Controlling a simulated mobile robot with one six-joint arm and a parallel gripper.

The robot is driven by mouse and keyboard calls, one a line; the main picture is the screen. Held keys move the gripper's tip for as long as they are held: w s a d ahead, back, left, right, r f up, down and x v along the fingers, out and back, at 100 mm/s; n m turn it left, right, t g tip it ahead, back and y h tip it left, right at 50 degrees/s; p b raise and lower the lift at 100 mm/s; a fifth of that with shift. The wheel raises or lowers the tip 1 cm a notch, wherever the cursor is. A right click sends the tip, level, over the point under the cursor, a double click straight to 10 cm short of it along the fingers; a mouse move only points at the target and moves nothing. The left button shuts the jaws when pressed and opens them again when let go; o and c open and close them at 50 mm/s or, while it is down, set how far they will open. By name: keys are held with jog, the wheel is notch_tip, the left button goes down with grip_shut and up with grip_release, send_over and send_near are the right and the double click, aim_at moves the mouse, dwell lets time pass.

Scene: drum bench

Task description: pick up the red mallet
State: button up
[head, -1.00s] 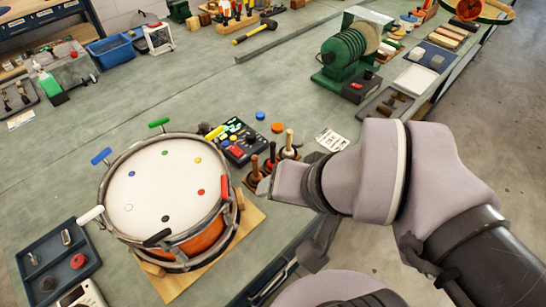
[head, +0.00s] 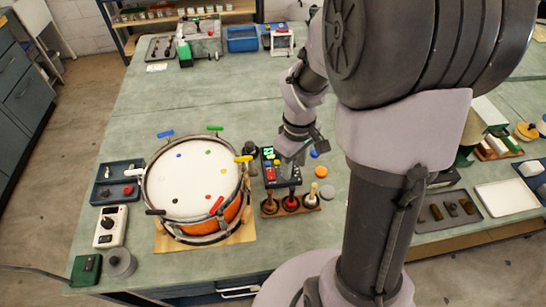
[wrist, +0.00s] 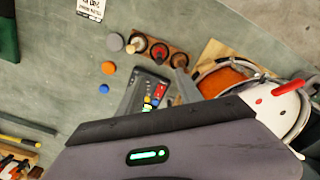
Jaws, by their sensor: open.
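A wooden rack (head: 271,210) to the right of the drum holds three upright mallets. In the wrist view the rack shows at the top, with the red mallet (wrist: 159,51) in the middle, seen from above. My gripper (head: 294,156) is open and empty, behind the rack and above the black control box, apart from the mallets.
The drum (head: 195,180) on its wooden board stands close to the rack's left. The control box (head: 280,172) lies just behind the rack. An orange disc (head: 321,172) and a grey disc (head: 327,192) lie to its right.

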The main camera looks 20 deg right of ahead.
aim_at(291, 188)
notch_tip(291, 188, down, 10)
jog(key=b, duration=0.3)
jog(key=shift+a+f, duration=0.1)
jog(key=shift+f, duration=0.05)
notch_tip(291, 188, down, 5)
jog(key=b, duration=0.2)
jog(key=shift+f+b, duration=0.15)
jog(key=shift+b, duration=0.15)
jog(key=shift+d, duration=0.2)
grip_shut()
